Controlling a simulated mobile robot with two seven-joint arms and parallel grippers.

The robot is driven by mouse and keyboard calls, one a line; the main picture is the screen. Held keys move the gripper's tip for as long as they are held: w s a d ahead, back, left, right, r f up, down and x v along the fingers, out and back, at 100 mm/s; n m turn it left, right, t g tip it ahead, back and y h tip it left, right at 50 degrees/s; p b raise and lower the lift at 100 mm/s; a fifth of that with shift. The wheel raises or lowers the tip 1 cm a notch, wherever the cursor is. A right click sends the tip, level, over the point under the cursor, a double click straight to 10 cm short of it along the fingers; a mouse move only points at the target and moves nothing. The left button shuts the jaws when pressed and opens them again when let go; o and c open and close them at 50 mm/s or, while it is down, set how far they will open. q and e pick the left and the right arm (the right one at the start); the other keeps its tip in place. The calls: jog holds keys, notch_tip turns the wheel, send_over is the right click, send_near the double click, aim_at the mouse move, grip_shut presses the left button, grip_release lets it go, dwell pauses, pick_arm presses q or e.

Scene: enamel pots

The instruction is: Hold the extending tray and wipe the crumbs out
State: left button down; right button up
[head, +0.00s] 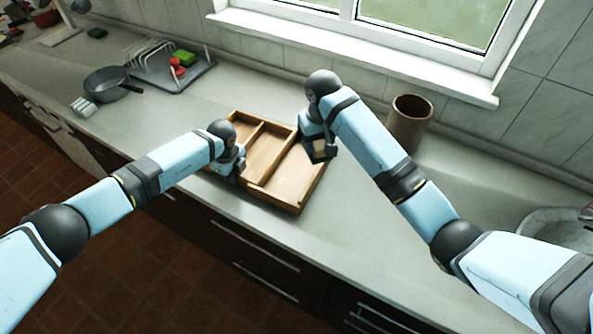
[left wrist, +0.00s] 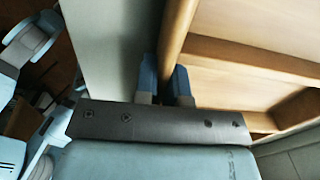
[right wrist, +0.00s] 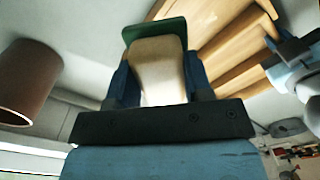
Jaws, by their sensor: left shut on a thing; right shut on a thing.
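The wooden extending tray (head: 289,187) lies on the grey counter, with dividers forming several compartments. My left gripper (head: 237,167) is at its left side. In the left wrist view its fingers (left wrist: 165,82) are shut on the tray's outer wall (left wrist: 175,35), one on each side. My right gripper (head: 318,152) is over the tray's far right part. In the right wrist view it is shut on a beige sponge (right wrist: 158,72) with a green layer (right wrist: 156,31) at its far end. I cannot make out crumbs, or whether the sponge touches the tray.
A brown cylindrical pot (head: 410,118) stands behind my right arm. A dark pan (head: 108,83) and a dish rack (head: 165,62) are on the counter at the back left. A sink (head: 556,222) is at the right.

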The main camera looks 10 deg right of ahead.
jog(key=a, duration=0.8)
jog(key=shift+a, duration=0.35)
jog(key=shift+w+f, duration=0.1)
jog(key=shift+f, duration=4.5)
jog(key=shift+d+f, duration=0.1)
jog(key=shift+f, duration=0.5)
jog(key=shift+c, duration=1.4)
